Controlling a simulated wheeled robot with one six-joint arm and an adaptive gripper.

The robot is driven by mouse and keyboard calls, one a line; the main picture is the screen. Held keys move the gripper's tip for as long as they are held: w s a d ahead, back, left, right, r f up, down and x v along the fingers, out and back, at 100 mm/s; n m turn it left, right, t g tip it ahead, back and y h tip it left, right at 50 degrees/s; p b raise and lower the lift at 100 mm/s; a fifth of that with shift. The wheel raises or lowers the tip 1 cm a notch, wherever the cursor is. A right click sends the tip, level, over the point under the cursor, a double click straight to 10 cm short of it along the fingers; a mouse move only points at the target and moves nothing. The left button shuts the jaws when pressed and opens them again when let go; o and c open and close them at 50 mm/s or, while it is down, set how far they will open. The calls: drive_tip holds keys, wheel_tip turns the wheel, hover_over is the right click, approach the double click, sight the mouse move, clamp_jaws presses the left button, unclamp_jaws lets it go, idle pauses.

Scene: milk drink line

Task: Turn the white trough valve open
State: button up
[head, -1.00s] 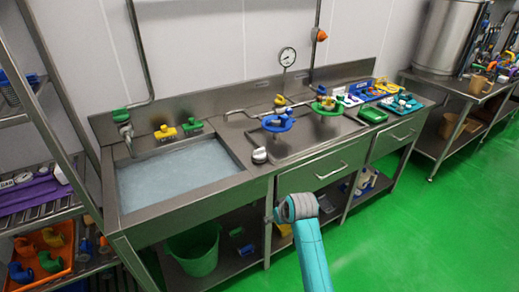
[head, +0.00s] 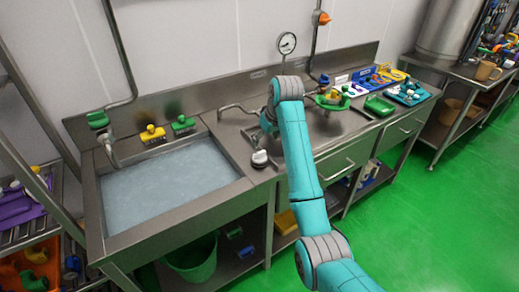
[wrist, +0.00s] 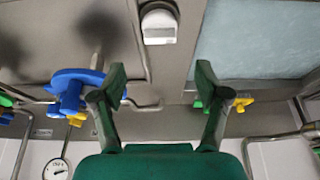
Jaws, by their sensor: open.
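The white trough valve is a white knob (head: 260,158) on the steel counter, just right of the water-filled trough (head: 110,232). In the wrist view the white knob (wrist: 158,25) is at the top centre, beyond the fingertips and apart from them. My gripper (wrist: 160,82) shows two green fingers spread wide with nothing between them. In the head view my arm reaches over the counter and mostly hides the gripper. The trough's water (wrist: 255,40) fills the upper right of the wrist view.
A blue handwheel (wrist: 75,88) is close to the left finger in the wrist view. A green handwheel (head: 330,100), a pressure gauge (head: 287,43) and coloured trays (head: 408,92) are farther right.

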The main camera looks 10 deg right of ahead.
sight(260, 152)
drive_tip(key=x, duration=0.8)
drive_tip(key=shift+w+f, duration=0.15)
drive_tip(key=shift+f, duration=0.15)
drive_tip(key=c, duration=1.2)
